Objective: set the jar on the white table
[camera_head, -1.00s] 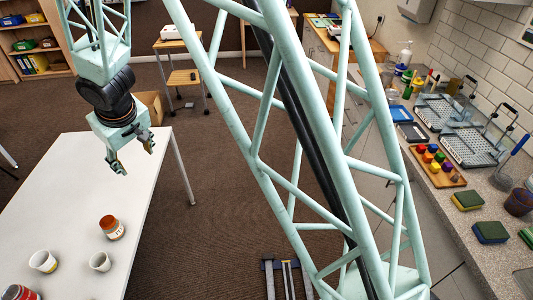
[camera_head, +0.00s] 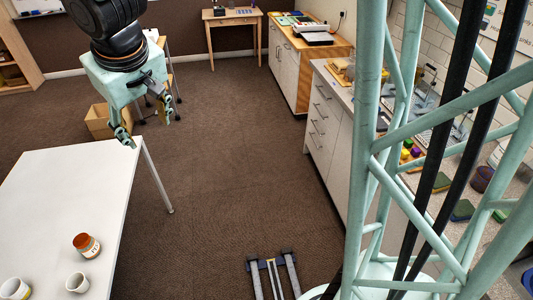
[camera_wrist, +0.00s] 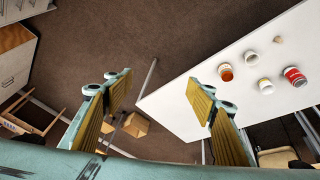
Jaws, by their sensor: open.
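The white table (camera_head: 62,190) is at the lower left of the head view, and its top also shows in the wrist view (camera_wrist: 190,110). A jar-like container with an orange-brown top and pale label (camera_head: 86,246) stands upright on it near the right edge; it also shows in the wrist view (camera_wrist: 226,72). My gripper (camera_head: 148,130) is open and empty, above and near the table's far right corner, well away from the jar. Its two fingers are spread wide in the wrist view (camera_wrist: 160,90).
A white cup (camera_head: 77,283) and a pale container with yellow (camera_head: 15,289) stand near the jar. A red can (camera_wrist: 295,76) and a small beige piece (camera_wrist: 278,40) are further along. A cardboard box (camera_head: 98,121) is on the floor. The table's far half is clear.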

